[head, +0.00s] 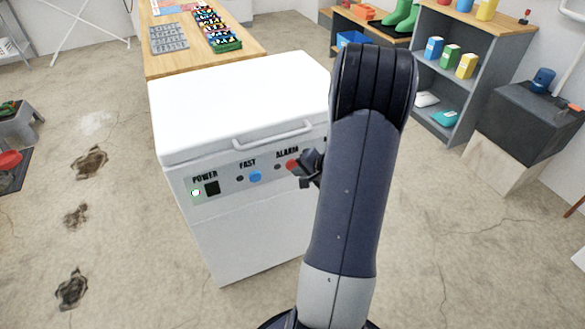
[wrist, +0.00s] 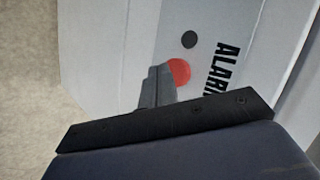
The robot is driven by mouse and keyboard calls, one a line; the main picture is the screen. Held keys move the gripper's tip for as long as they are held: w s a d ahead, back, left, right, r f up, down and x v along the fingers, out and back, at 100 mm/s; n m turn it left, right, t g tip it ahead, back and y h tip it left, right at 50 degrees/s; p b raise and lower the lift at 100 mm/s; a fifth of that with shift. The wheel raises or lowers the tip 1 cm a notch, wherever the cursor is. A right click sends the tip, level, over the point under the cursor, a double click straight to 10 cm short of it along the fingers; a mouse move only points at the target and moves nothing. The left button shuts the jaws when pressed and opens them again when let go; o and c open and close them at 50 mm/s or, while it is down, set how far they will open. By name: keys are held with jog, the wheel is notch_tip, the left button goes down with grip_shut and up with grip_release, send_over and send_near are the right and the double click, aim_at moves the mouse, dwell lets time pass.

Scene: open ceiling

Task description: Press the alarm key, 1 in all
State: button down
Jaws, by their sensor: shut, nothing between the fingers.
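The alarm key is a round red button (head: 291,165) under the word ALARM on the front panel of a white chest freezer (head: 240,95). In the wrist view the red button (wrist: 179,71) is partly covered by my fingertips, with a dark round lamp (wrist: 189,40) beside it. My gripper (head: 303,168) is shut and empty, with its tips at the red button's edge in the head view. It also shows shut in the wrist view (wrist: 158,74). I cannot tell whether the tips touch the button.
A blue button (head: 255,176) under FAST and a dark POWER switch (head: 212,188) with a lit green lamp (head: 196,193) are left on the panel. The freezer handle (head: 272,135) juts out above. A wooden table (head: 200,60) stands behind. The floor at left is open.

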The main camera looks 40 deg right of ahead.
jog(key=shift+s, duration=0.25)
jog(key=s+b, duration=0.1)
jog(key=s, duration=0.1)
jog(key=s+a+b, duration=0.1)
jog(key=s, duration=0.2)
jog(key=shift+a, duration=0.15)
jog(key=shift+w, duration=0.1)
dwell(0.7)
jog(key=p, duration=0.1)
jog(key=w+p, duration=0.1)
jog(key=w, duration=0.1)
jog(key=shift+d+r+p, duration=0.25)
jog(key=shift+p, duration=0.15)
jog(key=shift+w+p, duration=0.15)
jog(key=shift+p, duration=1.1)
